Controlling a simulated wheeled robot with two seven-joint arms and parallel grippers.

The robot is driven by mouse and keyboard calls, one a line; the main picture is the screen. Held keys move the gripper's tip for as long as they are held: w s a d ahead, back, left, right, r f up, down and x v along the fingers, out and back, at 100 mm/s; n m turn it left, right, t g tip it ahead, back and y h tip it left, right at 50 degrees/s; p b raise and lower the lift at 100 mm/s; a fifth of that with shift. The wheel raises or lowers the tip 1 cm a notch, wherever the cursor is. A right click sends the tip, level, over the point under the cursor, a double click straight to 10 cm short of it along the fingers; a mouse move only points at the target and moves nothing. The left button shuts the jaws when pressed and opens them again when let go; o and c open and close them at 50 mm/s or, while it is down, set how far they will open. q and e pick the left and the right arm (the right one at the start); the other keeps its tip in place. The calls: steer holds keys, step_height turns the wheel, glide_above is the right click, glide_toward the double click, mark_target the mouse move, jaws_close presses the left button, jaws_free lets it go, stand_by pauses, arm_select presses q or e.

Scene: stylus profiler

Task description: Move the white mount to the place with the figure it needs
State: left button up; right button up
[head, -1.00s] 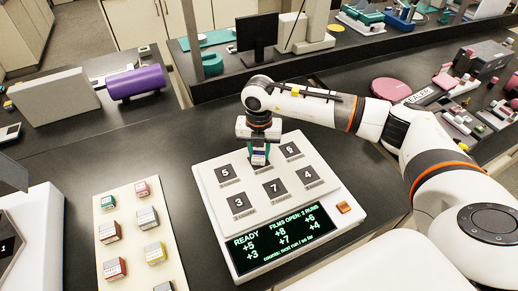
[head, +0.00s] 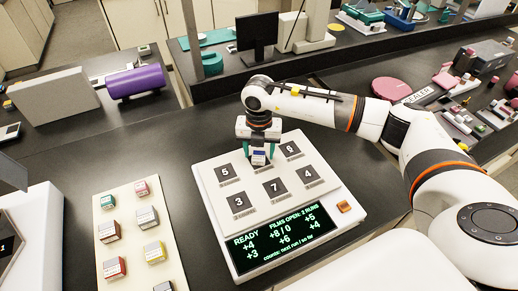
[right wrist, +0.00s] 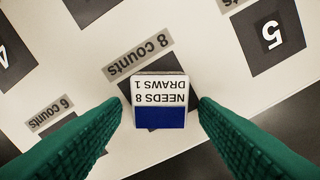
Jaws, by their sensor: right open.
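My right gripper (head: 259,153) is open over the back middle place of the white plate (head: 210,178). In the right wrist view its green fingers (right wrist: 160,103) stand apart on either side of a blue-and-white block (right wrist: 160,92). The block's label reads "NEEDS 8 DRAWS 1", and it sits on a dark square beside the label "8 counts" (right wrist: 138,58). A pale grey-white mount (head: 147,217) stands on the cream tray (head: 128,199) at the left. The pictures do not settle which mount is the task's white one. My left gripper is not in view.
The plate's other dark squares, marked 5, 9 or 6, 3, 7 and 4, look empty. Red, yellow and grey mounts also stand on the tray. An orange button (head: 344,207) is at the plate's right.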

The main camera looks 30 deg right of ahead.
mark_target(259, 153)
steer(key=shift+r+p, duration=2.05)
steer(key=shift+r, duration=1.45)
steer(key=shift+r, duration=0.25)
step_height(259, 153, up, 12)
steer(key=b, duration=0.4)
steer(key=shift+f+b, duration=0.2)
steer(key=shift+b, duration=0.1)
